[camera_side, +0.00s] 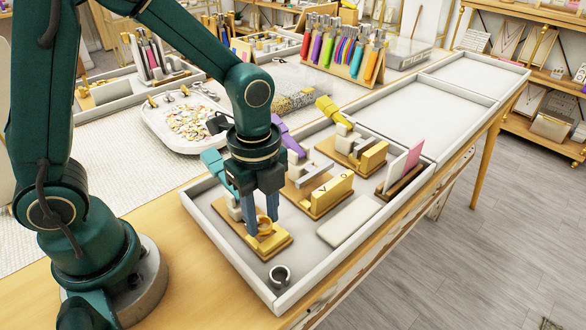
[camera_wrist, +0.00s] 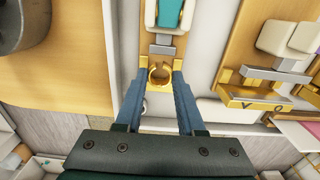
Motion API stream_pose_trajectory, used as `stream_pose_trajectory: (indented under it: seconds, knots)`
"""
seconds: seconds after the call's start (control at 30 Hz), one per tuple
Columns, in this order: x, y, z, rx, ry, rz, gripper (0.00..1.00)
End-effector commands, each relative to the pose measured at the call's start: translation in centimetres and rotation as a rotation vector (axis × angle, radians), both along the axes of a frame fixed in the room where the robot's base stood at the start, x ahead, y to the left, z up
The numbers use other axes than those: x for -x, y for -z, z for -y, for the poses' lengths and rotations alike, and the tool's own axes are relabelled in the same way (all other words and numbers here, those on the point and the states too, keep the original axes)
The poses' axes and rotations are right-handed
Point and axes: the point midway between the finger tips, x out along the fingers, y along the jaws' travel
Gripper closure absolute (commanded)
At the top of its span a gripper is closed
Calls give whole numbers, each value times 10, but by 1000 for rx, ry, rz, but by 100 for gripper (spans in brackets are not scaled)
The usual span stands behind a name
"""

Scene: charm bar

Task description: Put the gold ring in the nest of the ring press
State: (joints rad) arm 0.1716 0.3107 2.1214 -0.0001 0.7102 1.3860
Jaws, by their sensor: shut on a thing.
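My gripper (camera_side: 262,216) points down over the ring press with the teal handle, its blue fingers shut on the gold ring (camera_side: 264,227). In the wrist view the gold ring (camera_wrist: 160,74) sits between my fingertips (camera_wrist: 159,82), its opening facing the camera. The ring press has a wooden base (camera_side: 272,246), a yellow block and a teal handle (camera_wrist: 169,13). The ring is at the yellow nest block, in front of the grey ram (camera_wrist: 162,49). The ring and fingers partly hide the nest, and I cannot tell whether the ring rests fully in it.
Presses with purple (camera_side: 289,138) and yellow (camera_side: 332,110) handles stand farther back. A pale flat block (camera_side: 349,221) lies to the right. The white tray wall (camera_side: 236,266) borders the area.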

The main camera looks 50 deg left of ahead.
Motion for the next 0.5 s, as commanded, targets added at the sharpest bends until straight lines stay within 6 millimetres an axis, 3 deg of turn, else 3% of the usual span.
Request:
stream_pose_trajectory:
  seconds: [0.5]
  knots:
    - [0, 5, 0, 0, 0, 1, 100]
